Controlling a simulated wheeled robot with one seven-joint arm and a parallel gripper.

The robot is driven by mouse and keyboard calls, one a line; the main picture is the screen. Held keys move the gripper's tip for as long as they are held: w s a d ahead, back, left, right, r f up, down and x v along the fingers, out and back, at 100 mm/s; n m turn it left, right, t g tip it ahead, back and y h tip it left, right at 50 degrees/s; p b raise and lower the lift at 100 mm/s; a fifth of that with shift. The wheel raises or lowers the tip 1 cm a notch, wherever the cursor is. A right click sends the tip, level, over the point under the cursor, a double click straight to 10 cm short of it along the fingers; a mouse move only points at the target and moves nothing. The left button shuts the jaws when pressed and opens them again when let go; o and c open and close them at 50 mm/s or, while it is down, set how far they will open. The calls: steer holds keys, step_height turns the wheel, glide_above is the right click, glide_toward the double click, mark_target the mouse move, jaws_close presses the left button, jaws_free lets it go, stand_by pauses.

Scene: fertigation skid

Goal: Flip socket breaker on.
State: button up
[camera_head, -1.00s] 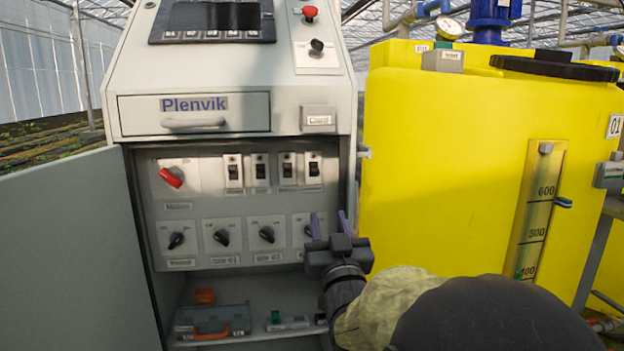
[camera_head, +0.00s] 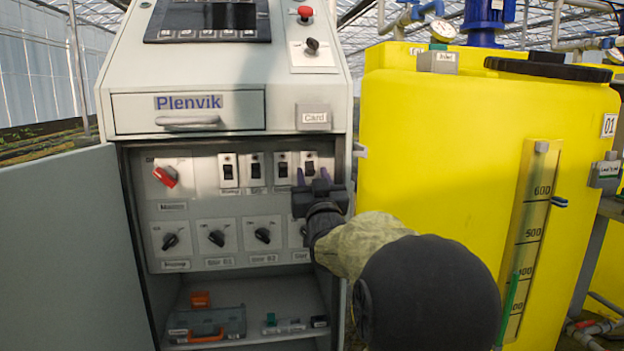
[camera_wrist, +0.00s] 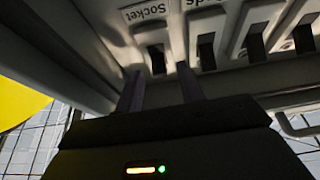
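The socket breaker (camera_head: 310,165) is the rightmost of several black rocker switches in the top row of the open cabinet's panel. In the wrist view, the black switch (camera_wrist: 157,60) stands beside its "Socket" label. My gripper (camera_head: 313,177) is open and empty, just in front of this breaker. In the wrist view its two thin fingers (camera_wrist: 161,84) are apart, pointing at the panel, with the switch between their tips. I cannot tell whether the fingers touch it. The lower part of the breaker is hidden by my gripper in the head view, and its on or off position is unclear.
Other breakers (camera_head: 255,168) sit close to the left. A red rotary switch (camera_head: 165,176) and black knobs (camera_head: 217,238) share the panel. The cabinet door (camera_head: 70,250) stands open at left. A yellow tank (camera_head: 450,150) stands right of the cabinet.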

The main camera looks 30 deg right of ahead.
steer(key=shift+w+r, duration=0.15)
steer(key=shift+w, duration=0.1)
jaws_close()
